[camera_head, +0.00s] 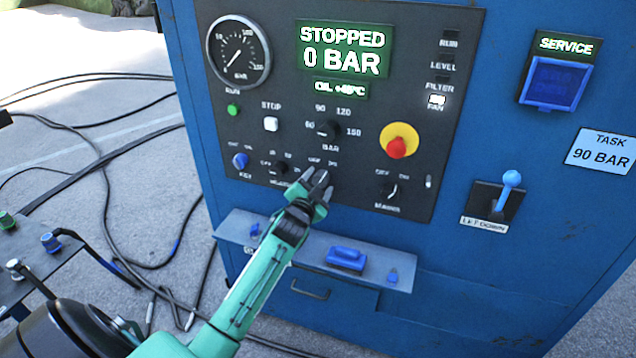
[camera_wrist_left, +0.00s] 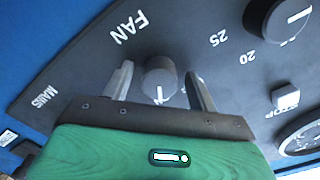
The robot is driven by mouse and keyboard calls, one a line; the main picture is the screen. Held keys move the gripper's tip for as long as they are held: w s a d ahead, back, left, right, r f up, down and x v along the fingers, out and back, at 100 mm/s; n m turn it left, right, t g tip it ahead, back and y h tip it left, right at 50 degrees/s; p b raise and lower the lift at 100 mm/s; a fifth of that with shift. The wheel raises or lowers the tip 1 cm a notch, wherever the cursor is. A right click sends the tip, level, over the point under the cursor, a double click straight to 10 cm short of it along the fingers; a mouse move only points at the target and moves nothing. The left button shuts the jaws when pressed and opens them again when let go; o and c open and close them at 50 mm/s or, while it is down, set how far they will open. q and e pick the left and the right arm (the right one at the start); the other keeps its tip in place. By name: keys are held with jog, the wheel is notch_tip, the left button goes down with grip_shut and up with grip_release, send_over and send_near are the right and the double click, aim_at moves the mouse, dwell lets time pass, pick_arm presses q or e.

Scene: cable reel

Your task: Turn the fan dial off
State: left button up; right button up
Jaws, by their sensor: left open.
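The fan dial (camera_wrist_left: 160,78) is a round grey knob with a white mark, beside the word FAN on the dark panel. In the left wrist view its mark points down the picture, towards my palm. My left gripper (camera_wrist_left: 160,85) is open, with one finger on each side of the dial and visible gaps between. In the head view my left gripper (camera_head: 318,187) is at the lower middle of the panel and covers most of the dial; OFF and ON labels show just above. My right gripper is out of view.
The blue cabinet's panel (camera_head: 300,110) also carries a mains dial (camera_head: 391,190), a pressure dial (camera_head: 328,129), a red emergency button (camera_head: 397,148) and a key switch (camera_head: 240,160). A narrow shelf (camera_head: 390,255) juts out below. Cables (camera_head: 105,190) lie on the floor at left.

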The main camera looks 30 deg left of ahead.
pick_arm(q)
jog(key=shift+c, duration=0.2)
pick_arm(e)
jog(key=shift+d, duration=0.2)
pick_arm(q)
jog(key=c, duration=1)
jog(key=shift+o, duration=0.2)
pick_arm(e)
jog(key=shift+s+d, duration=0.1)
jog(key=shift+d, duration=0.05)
pick_arm(q)
jog(key=shift+n, duration=0.3)
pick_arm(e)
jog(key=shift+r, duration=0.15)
pick_arm(q)
jog(key=n+p, duration=0.2)
jog(key=n, duration=0.3)
jog(key=shift+d, duration=0.1)
jog(key=n+p, duration=0.1)
jog(key=n, duration=0.2)
jog(key=shift+d+n, duration=0.1)
jog(key=shift+n, duration=0.2)
jog(key=shift+n+p, duration=0.65)
jog(key=shift+n, duration=0.55)
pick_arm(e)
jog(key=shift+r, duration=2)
pick_arm(q)
jog(key=shift+n, duration=0.3)
